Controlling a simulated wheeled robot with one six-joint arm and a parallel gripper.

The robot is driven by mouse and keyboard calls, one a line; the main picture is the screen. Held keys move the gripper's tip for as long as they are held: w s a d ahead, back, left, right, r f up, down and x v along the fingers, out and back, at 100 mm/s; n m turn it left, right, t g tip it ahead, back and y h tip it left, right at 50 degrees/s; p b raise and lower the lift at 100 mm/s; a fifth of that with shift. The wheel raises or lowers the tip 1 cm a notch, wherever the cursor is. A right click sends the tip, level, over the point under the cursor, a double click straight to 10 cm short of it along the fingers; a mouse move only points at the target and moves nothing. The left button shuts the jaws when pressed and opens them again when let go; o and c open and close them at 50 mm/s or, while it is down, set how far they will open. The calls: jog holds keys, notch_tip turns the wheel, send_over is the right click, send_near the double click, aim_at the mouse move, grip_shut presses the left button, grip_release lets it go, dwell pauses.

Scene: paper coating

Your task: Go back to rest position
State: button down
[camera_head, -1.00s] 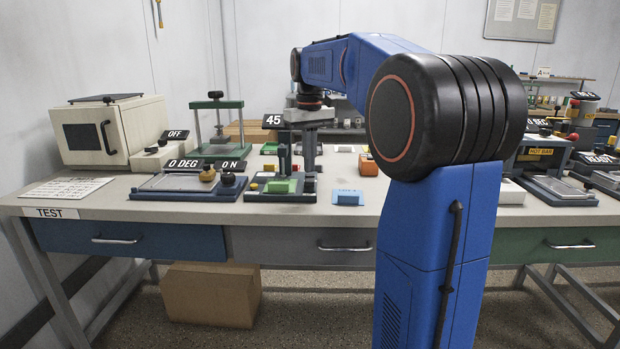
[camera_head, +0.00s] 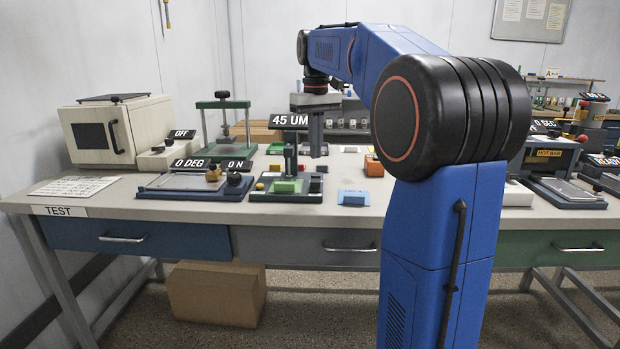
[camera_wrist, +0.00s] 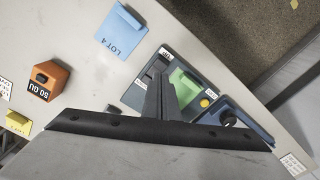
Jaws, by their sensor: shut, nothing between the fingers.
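My gripper (camera_head: 316,152) hangs pointing down above the table (camera_head: 100,199), behind and to the right of the green-based gauge stand (camera_head: 287,188). Its fingers are together with nothing between them, as they also show in the wrist view (camera_wrist: 160,84). In the wrist view, the fingers hide part of the gauge stand, whose green block (camera_wrist: 186,87) and yellow knob (camera_wrist: 204,103) show beside them. In the head view, the gripper is clear of the tabletop. The "45 UM" sign (camera_head: 290,121) shows beside the gripper's upper part.
A blue LOT 4 card (camera_head: 353,198) and an orange block (camera_head: 373,166) stand right of the gauge. A dark blue plate fixture (camera_head: 178,182), a green press (camera_head: 222,105) and a cream oven (camera_head: 98,132) stand left. My arm hides the table's centre right.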

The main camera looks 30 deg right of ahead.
jog(key=shift+s, duration=0.1)
jog(key=s+a+f+t, duration=0.1)
jog(key=s+a+f, duration=0.35)
jog(key=s, duration=0.35)
jog(key=s+a+f+t, duration=0.1)
jog(key=s+a+f, duration=0.3)
jog(key=s+a, duration=0.3)
jog(key=s+a+f+t, duration=0.2)
jog(key=s+a+f, duration=0.2)
jog(key=s+f, duration=1.1)
jog(key=shift+a+f+n+t, duration=0.15)
jog(key=shift+f+n+t, duration=0.25)
jog(key=shift+f, duration=0.15)
